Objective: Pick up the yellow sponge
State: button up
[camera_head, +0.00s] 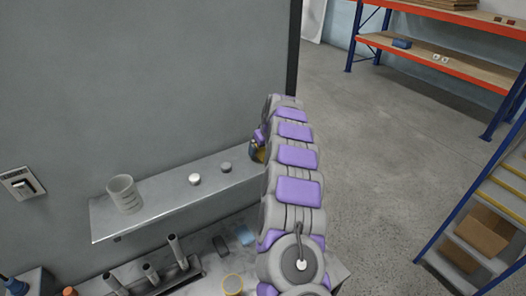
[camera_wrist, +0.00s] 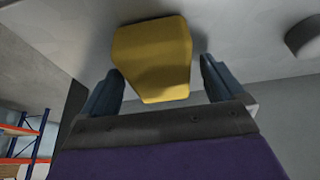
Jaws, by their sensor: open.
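The yellow sponge (camera_wrist: 152,50) is a tapered block in the upper middle of the wrist view. It appears between the two dark fingers of my gripper (camera_wrist: 160,66), with a visible gap on each side. The fingers are apart and hold nothing. In the head view, my arm hides most of the gripper. Only a small yellowish patch of the sponge (camera_head: 259,154) shows at the arm's left edge, near the right end of the metal shelf.
The metal shelf (camera_head: 155,212) on the grey wall carries a whitish cup (camera_head: 125,195) and two small round pieces, one light (camera_head: 195,180), one dark (camera_head: 226,167). Below is a cluttered bench with upright metal tubes (camera_head: 177,252) and a yellow-rimmed cup (camera_head: 232,285). Open floor lies right.

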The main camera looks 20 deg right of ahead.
jog(key=shift+f, duration=0.2)
jog(key=shift+c, duration=0.4)
jog(key=c, duration=0.9)
jog(key=shift+r, duration=0.15)
jog(key=shift+c, duration=0.3)
jog(key=shift+w+d+r+b, duration=0.1)
jog(key=shift+r+b, duration=0.45)
jog(key=shift+r, duration=1.25)
jog(key=s+a+r+b, duration=0.1)
jog(key=s+a+b, duration=0.2)
jog(key=s+a, duration=0.8)
jog(key=shift+s+r, duration=0.2)
jog(key=shift+s, duration=0.3)
